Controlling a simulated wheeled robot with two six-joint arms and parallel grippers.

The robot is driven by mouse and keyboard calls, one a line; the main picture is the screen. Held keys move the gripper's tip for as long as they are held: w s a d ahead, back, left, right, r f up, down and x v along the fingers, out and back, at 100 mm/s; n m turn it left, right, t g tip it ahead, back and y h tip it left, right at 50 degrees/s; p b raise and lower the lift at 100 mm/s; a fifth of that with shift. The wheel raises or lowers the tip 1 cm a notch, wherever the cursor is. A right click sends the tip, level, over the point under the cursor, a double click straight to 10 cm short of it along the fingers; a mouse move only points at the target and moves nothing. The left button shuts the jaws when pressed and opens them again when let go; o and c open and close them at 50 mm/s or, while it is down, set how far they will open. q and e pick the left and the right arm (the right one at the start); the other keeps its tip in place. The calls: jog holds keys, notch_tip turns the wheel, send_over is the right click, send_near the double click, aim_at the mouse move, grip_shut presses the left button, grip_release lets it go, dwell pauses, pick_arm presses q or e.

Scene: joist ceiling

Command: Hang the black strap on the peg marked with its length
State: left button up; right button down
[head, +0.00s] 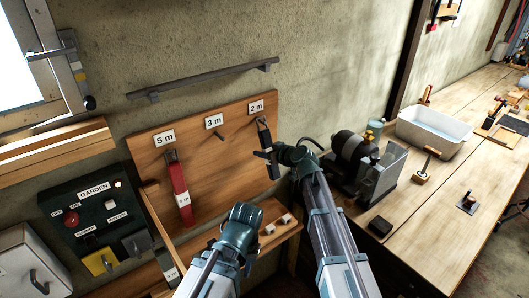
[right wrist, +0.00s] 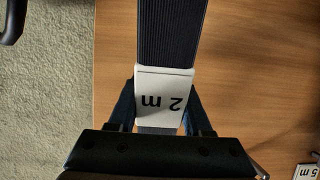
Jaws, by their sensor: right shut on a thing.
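A wooden board (head: 215,178) on the wall has pegs under the labels 5 m (head: 164,138), 3 m (head: 214,122) and 2 m (head: 256,107). The black strap (head: 264,136) is upright just below the 2 m label; I cannot tell whether its upper end is around the peg or in front of it. My right gripper (head: 273,158) is shut on it. In the right wrist view the strap (right wrist: 168,32) carries a white tag reading 2 m (right wrist: 163,95) between the fingers. My left gripper (head: 243,213) is low in front of the board; its fingers are unclear.
A red strap (head: 178,180) hangs at the 5 m peg; the 3 m peg (head: 218,136) is bare. A shelf (head: 283,237) with small items is below the board. A grinder (head: 352,150) and grey tub (head: 432,132) stand on the right bench. A garden switch box (head: 92,215) is left.

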jog(key=shift+c, duration=1.3)
grip_release()
jog(key=p+v, duration=0.5)
jog(key=v, duration=0.8)
jog(key=shift+s+d+r+p, duration=0.2)
jog(key=shift+s+p, duration=0.1)
